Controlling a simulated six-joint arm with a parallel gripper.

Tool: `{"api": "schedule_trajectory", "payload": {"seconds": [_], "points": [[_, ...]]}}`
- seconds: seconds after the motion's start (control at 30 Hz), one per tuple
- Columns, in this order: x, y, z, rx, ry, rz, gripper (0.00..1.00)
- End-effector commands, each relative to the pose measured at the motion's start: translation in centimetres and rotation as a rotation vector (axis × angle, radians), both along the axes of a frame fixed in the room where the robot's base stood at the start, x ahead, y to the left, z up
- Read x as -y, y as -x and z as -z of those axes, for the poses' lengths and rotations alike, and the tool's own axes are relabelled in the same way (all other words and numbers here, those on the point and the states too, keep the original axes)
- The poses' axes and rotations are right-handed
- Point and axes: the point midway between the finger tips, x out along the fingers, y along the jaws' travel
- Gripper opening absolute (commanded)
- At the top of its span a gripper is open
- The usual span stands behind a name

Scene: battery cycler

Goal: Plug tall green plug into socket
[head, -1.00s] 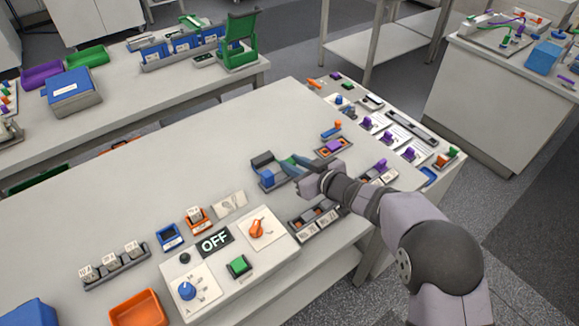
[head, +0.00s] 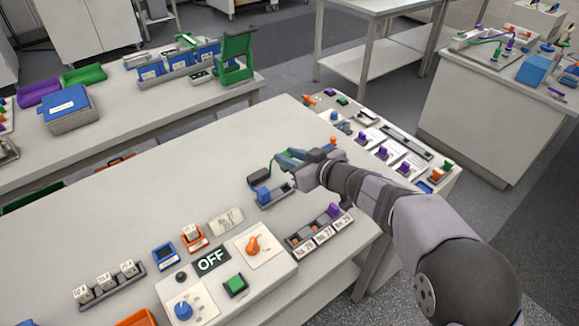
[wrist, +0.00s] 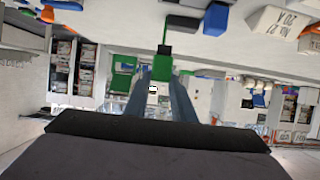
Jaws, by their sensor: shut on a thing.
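My gripper (head: 287,160) is shut on a green plug. In the wrist view the green plug (wrist: 162,66) sits between the two blue-grey fingertips (wrist: 162,80), with a dark part at its far end. A thin line runs from there to a dark block (wrist: 182,23). In the head view the dark block (head: 259,176) is left of and below my gripper. The gripper appears raised above the bench, behind a grey tray (head: 282,191) with a blue block (head: 263,195). The plug is mostly hidden in the head view. I cannot tell which socket is meant.
A control box with an OFF display (head: 212,260), an orange switch (head: 253,245) and a green button (head: 235,284) stands in front. A numbered rack (head: 321,237) with a purple piece lies to its right. Several plugs and holders line the right edge. The bench's left back is clear.

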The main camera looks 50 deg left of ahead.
Motion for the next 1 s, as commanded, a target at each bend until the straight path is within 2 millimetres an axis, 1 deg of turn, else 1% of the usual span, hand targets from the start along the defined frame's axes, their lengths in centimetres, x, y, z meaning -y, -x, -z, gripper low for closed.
{"api": "schedule_trajectory", "payload": {"seconds": [0.03,0.1,0.27,0.37,0.47,0.57,0.67,0.7,0.77,0.8,0.9,1.0], "points": [[0.0,0.0,-0.6,0.001,-0.002,0.0,0.0],[0.0,0.0,-1.0,0.001,-0.001,0.0,0.0],[0.1,-0.2,-1.3,0.0,-0.001,0.003,0.0],[0.4,-0.9,-1.5,0.0,-0.001,0.014,0.0],[1.0,-2.5,-1.7,0.0,0.0,0.039,0.0],[2.3,-4.9,-1.6,-0.001,0.001,0.077,0.0],[4.0,-8.0,-1.2,-0.002,0.002,0.129,0.0],[4.9,-9.4,-1.1,-0.002,0.002,0.154,0.0],[6.3,-11.5,-0.7,-0.004,0.002,0.19,0.0],[7.3,-12.9,-0.4,-0.004,0.002,0.216,0.0],[9.8,-16.0,0.4,-0.003,0.002,0.27,0.0],[11.9,-18.3,1.1,-0.003,0.001,0.307,0.0]]}}
